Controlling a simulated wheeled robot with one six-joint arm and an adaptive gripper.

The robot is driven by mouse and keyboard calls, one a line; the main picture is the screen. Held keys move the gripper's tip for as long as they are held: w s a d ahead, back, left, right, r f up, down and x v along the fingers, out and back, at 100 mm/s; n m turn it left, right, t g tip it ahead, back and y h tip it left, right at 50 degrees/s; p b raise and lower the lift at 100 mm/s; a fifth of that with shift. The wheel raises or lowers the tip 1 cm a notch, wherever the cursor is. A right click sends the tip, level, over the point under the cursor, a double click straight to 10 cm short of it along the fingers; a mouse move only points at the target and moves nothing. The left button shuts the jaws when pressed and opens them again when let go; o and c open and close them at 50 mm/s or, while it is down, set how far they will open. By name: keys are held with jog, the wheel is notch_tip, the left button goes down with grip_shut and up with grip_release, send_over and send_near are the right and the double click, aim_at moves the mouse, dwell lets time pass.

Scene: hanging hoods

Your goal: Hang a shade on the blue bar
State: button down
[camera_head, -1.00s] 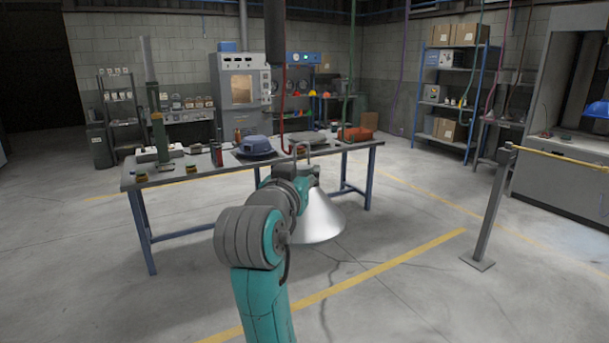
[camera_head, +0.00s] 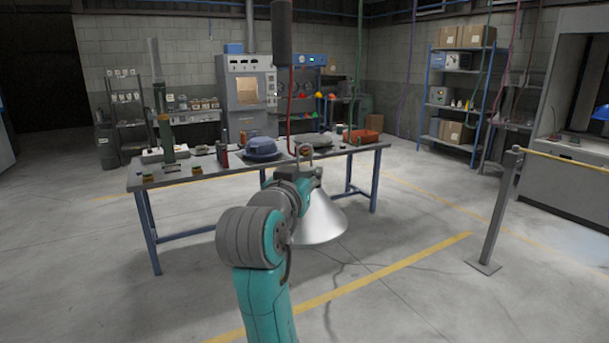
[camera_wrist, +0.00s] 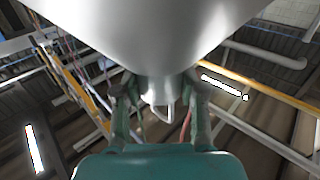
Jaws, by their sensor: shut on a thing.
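A silver cone-shaped shade (camera_head: 320,221) hangs from my gripper (camera_head: 309,172) in the head view, wide rim down, with a hook (camera_head: 305,149) standing above it. In the wrist view my gripper's two fingers (camera_wrist: 160,98) are closed around the narrow neck of the shade (camera_wrist: 150,35). Its pale body fills the top of that view, and a small hook loop (camera_wrist: 165,112) shows between the fingers. The exact finger contact is partly hidden. I cannot make out a blue bar for the shade with certainty in either view.
A workbench (camera_head: 215,173) with a blue cap-like object (camera_head: 262,149) stands beyond my arm. A dark cylinder (camera_head: 282,33) hangs above it. A grey post (camera_head: 499,210) with a yellow bar (camera_head: 575,160) stands right. Open floor (camera_head: 410,215) lies between.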

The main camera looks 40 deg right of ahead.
jog(key=shift+w, duration=0.15)
jog(key=shift+w+d, duration=0.2)
jog(key=shift+w, duration=0.3)
jog(key=shift+w+d, duration=0.15)
jog(key=shift+w, duration=0.3)
jog(key=shift+w, duration=0.25)
jog(key=shift+w+d, duration=0.2)
jog(key=shift+w, duration=0.4)
jog(key=shift+w+d, duration=0.2)
jog(key=shift+w, duration=0.4)
jog(key=shift+f, duration=1.3)
dwell(0.3)
jog(key=c, duration=0.6)
grip_release()
